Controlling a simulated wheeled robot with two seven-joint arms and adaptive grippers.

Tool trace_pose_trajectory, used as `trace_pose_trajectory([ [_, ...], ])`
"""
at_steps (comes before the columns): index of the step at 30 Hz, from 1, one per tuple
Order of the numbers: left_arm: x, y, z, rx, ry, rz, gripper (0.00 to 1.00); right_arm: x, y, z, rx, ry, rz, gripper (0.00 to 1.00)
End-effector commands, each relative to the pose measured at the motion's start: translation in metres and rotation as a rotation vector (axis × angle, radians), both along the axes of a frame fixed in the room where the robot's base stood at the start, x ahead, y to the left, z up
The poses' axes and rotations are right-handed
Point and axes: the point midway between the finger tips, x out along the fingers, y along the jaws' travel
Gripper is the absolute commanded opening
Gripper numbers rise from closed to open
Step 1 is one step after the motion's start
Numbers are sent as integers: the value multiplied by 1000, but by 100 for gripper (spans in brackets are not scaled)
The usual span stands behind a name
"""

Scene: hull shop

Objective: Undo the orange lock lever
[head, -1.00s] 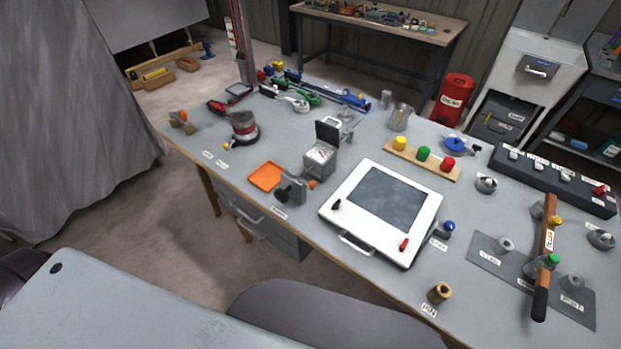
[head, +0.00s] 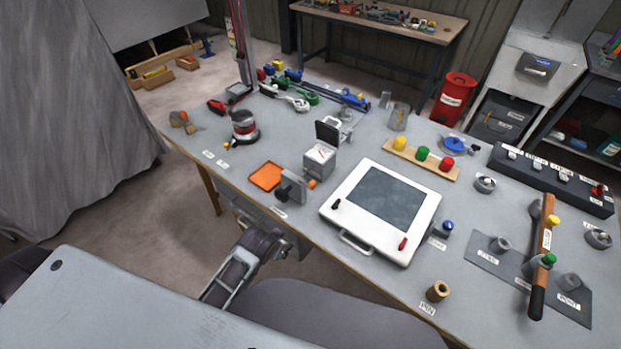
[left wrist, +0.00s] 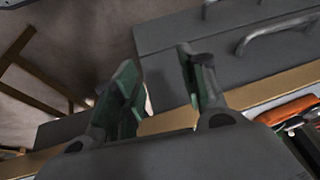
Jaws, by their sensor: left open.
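A small orange piece (head: 312,184) shows at the side of a grey upright block (head: 294,186) with a dark knob, near the bench's front edge. I cannot tell for sure that it is the lock lever. My left gripper (head: 282,244) is in front of the bench edge, below that block and apart from it. In the left wrist view its two dark green fingers (left wrist: 158,78) are spread, with nothing between them. An orange rounded part (left wrist: 288,110) with metal beside it shows there at the lower right, clear of the fingers. My right gripper is not in view.
Drawers with metal handles (left wrist: 278,32) lie under the bench edge, close to the left gripper. An orange tray (head: 265,176), a gauge box (head: 319,160) and a white framed panel (head: 425,215) stand around the block. A long orange-brown bar (head: 546,235) lies at the right.

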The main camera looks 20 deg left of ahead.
Motion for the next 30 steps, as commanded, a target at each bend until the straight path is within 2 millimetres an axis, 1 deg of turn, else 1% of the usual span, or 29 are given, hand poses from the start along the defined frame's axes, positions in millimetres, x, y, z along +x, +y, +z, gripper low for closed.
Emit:
trace_pose_trajectory([
  [1,1,0,13,2,-12,-2,42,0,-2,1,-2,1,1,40],
  [3,3,0,29,6,-27,-4,42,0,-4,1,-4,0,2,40],
  [8,10,1,61,21,-70,-16,42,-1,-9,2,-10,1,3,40],
  [13,24,2,97,49,-145,-40,42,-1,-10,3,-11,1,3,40],
  [18,52,3,141,112,-282,-95,42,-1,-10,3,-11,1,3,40],
  [26,93,0,188,212,-472,-179,42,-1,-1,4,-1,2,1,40],
  [30,117,-4,217,284,-593,-237,42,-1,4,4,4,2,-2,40],
])
